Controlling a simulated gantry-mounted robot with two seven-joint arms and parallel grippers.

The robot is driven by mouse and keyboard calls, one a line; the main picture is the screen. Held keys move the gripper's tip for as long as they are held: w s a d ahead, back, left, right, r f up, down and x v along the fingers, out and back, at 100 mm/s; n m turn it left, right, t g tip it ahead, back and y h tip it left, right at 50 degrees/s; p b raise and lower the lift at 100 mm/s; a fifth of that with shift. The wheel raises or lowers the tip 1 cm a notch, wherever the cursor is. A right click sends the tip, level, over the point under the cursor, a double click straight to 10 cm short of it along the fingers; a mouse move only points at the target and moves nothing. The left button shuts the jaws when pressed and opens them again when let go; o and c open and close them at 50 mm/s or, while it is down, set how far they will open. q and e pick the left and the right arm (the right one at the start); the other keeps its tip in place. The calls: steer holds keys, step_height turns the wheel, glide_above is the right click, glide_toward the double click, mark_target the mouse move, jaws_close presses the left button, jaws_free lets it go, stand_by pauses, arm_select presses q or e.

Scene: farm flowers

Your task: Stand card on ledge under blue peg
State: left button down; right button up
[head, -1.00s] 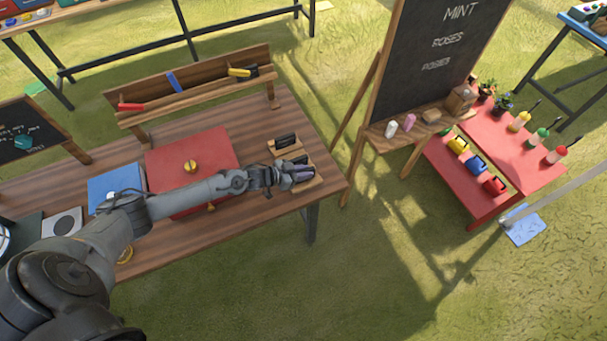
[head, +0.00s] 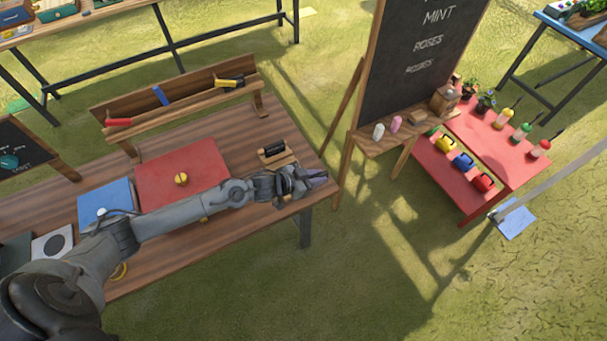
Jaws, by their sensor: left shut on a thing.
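The blue peg (head: 161,95) is in the middle of the wooden rack's upright board, between a red peg (head: 118,122) and a yellow peg (head: 229,82). The ledge (head: 190,107) runs along the rack below the pegs, and its part under the blue peg looks bare. My left gripper (head: 317,178) is low over the table's right end, shut at a small wooden holder. The card in its grip is mostly hidden by the fingers and wrist. Another dark card (head: 271,148) stands in a wooden holder (head: 281,160) just behind. My right gripper is not in view.
A red mat (head: 150,177) with a yellow knob (head: 181,178), a blue sheet (head: 92,197) and a white card with a dark disc (head: 52,243) lie on the table. A chalkboard easel (head: 357,142) stands just right of the table.

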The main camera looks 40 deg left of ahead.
arm_select(q)
steer(key=s+d+r+n+t+y, duration=0.1)
steer(key=d+r+n+y, duration=0.2)
steer(key=d+r, duration=0.55)
steer(key=s+a+r+n+y+p, duration=0.1)
steer(key=s+r+p, duration=0.4)
steer(key=r+p, duration=0.4)
steer(key=s+a+r+n+y+p, duration=0.1)
steer(key=s+a+r+p, duration=0.1)
steer(key=s+r+p, duration=0.3)
step_height(320, 180, up, 4)
steer(key=p, duration=0.6)
steer(key=shift+r, duration=0.25)
steer(key=shift+y, duration=0.3)
